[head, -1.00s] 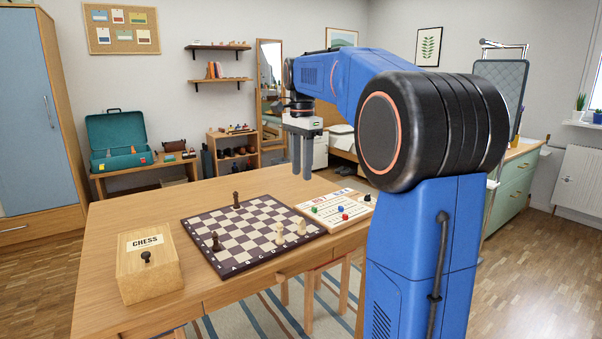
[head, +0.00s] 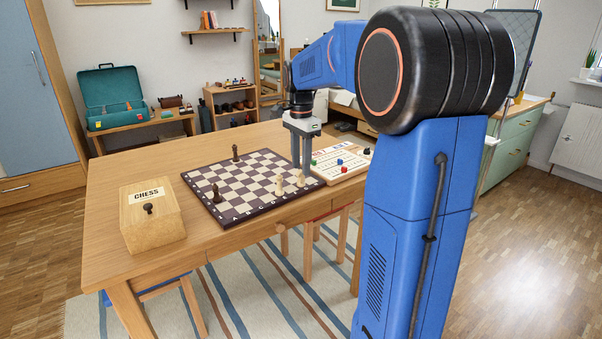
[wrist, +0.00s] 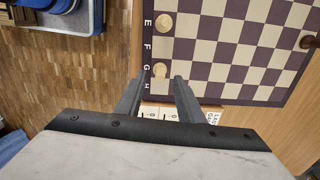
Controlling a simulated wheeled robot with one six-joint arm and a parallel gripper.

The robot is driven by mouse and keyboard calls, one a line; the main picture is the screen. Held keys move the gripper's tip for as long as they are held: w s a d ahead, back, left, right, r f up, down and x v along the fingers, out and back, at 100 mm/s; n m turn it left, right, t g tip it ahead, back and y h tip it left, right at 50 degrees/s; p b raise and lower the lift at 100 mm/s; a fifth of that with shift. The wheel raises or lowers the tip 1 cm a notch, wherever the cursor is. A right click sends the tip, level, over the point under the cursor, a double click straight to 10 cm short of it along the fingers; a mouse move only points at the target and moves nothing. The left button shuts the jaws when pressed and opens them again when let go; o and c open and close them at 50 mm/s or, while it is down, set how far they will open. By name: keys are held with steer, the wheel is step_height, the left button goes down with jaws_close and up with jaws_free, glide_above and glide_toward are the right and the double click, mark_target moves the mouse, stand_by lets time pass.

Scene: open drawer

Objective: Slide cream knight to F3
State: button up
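The chessboard (head: 244,205) lies on the wooden table. A cream piece, apparently the knight (head: 300,180), stands on the G file at the board's near edge; it also shows in the wrist view (wrist: 159,70). A second, taller cream piece (head: 279,186) stands to its left, on the E file in the wrist view (wrist: 165,22). My gripper (head: 301,167) is open, fingers pointing down at the knight. In the wrist view the fingertips (wrist: 157,80) lie on either side of the knight, apart from it. Their exact height above the board is unclear.
A game board with colored pieces (head: 340,160) lies right of the chessboard. A wooden CHESS box (head: 152,222) stands left. Squares in front of the knight look empty.

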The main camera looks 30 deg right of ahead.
mark_target(301, 177)
steer(key=shift+f, duration=1.85)
jaws_close()
